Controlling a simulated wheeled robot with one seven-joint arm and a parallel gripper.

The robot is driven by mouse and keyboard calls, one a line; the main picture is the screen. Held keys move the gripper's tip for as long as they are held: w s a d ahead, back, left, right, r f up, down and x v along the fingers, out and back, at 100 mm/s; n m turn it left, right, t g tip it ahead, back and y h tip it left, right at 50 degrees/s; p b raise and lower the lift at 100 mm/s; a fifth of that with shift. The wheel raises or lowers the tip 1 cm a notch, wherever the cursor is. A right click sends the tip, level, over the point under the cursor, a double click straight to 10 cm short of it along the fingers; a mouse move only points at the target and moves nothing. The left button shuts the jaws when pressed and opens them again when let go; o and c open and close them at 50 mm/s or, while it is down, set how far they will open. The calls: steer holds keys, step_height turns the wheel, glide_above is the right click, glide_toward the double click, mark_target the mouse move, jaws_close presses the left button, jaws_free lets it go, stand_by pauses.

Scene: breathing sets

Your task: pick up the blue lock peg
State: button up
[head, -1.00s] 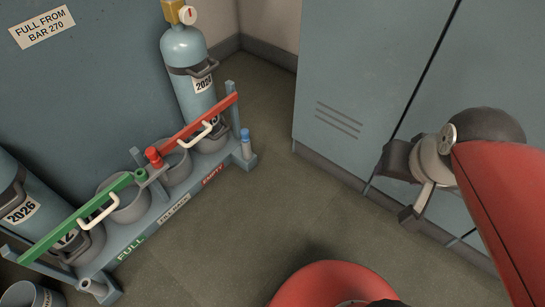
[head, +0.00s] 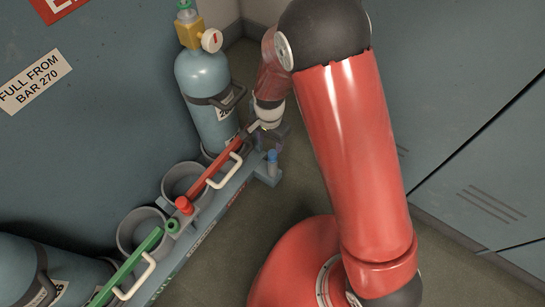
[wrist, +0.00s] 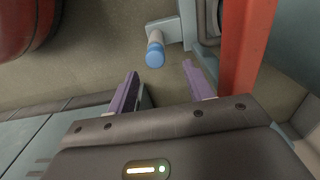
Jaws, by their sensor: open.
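The blue lock peg (head: 272,156) stands in a grey holder at the right end of the cylinder rack (head: 232,188), beside the end of the red bar. In the wrist view the peg's blue top (wrist: 155,56) shows just beyond the space between my fingertips. My gripper (wrist: 160,69) is open with its two purple fingers apart and nothing between them. In the head view my gripper is close behind and above the peg, partly hidden by my wrist.
The red bar (head: 226,162) runs right beside the peg and my right finger in the wrist view. A gas cylinder (head: 206,95) stands at the rack's far end. Lockers (head: 470,130) stand to the right.

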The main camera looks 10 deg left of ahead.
mark_target(273, 153)
step_height(273, 153, down, 3)
steer(key=shift+b, duration=0.3)
steer(key=f, duration=0.3)
steer(key=d+f+b, duration=0.1)
steer(key=f, duration=0.1)
steer(key=shift+c, duration=0.3)
steer(key=c, duration=1)
